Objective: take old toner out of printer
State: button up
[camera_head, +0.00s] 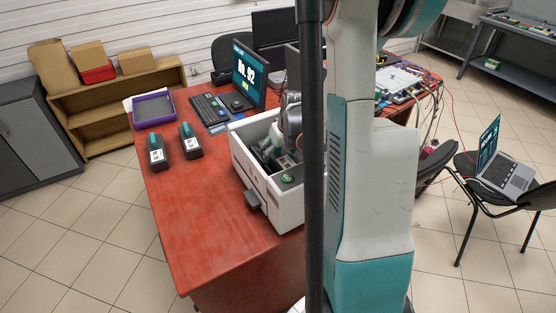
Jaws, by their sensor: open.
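The white printer (268,197) stands on the red-brown desk with its top open. Dark parts show inside, among them a toner cartridge (285,161) with a pale label, partly hidden. My gripper (286,135) is over the open printer, close above the cartridge. It is small and partly covered by my own arm and column, so whether it touches the cartridge cannot be seen. Two more toner cartridges, black with white labels and teal tops, stand on the desk left of the printer: one on the left (157,150) and one on the right (189,141).
A purple tray (153,110) lies at the desk's far left corner. A keyboard (208,109) and a monitor (249,75) stand behind the printer. The front left of the desk (190,220) is clear. My arm and column hide the printer's right side.

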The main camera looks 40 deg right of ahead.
jog(key=shift+c, duration=0.3)
jog(key=c, duration=1.5)
jog(key=shift+r, duration=0.1)
jog(key=shift+c, duration=0.2)
